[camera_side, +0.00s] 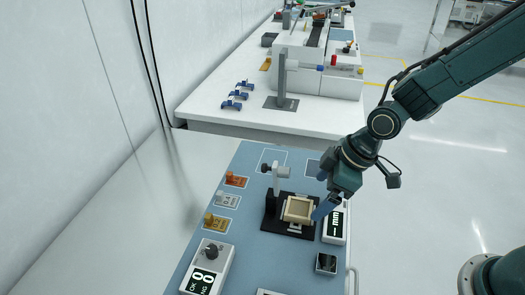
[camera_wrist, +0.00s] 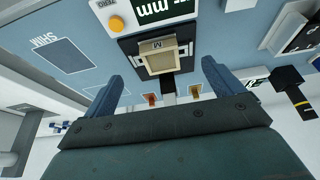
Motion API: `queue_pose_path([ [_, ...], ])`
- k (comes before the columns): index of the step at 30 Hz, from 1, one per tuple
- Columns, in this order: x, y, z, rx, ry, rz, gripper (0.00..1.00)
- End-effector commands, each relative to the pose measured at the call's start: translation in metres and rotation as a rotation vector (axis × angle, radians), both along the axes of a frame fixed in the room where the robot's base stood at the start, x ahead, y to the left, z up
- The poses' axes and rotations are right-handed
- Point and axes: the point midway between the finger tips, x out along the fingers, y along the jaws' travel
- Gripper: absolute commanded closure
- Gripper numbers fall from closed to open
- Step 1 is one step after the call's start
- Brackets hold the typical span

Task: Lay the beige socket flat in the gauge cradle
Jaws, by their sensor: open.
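The beige socket (camera_side: 298,209), a square open frame, sits over the black gauge cradle (camera_side: 272,226) on the blue mat. In the wrist view the socket (camera_wrist: 158,64) shows an "M" on one edge, and white parts of the cradle show at its sides. I cannot tell whether it lies fully flat. My gripper (camera_side: 320,196) is open and empty, just right of the socket in the side view. In the wrist view its blue fingers (camera_wrist: 162,70) stand wide apart to either side of the socket, with no contact visible.
A display box (camera_side: 334,227) stands close by my gripper. Orange, white and yellow small parts (camera_side: 227,200) lie at the mat's left, near a knob box (camera_side: 208,268). The mat's near middle is clear.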

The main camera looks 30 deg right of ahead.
Motion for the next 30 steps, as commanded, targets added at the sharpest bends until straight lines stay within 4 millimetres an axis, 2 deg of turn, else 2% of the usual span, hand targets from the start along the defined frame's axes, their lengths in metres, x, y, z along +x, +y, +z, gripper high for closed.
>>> queue_pose_path([
  [21, -0.022, -0.023, 0.078, 0.001, -0.003, -0.001, 0.07],
  [30, -0.027, -0.027, 0.091, 0.000, 0.000, -0.001, 0.07],
])
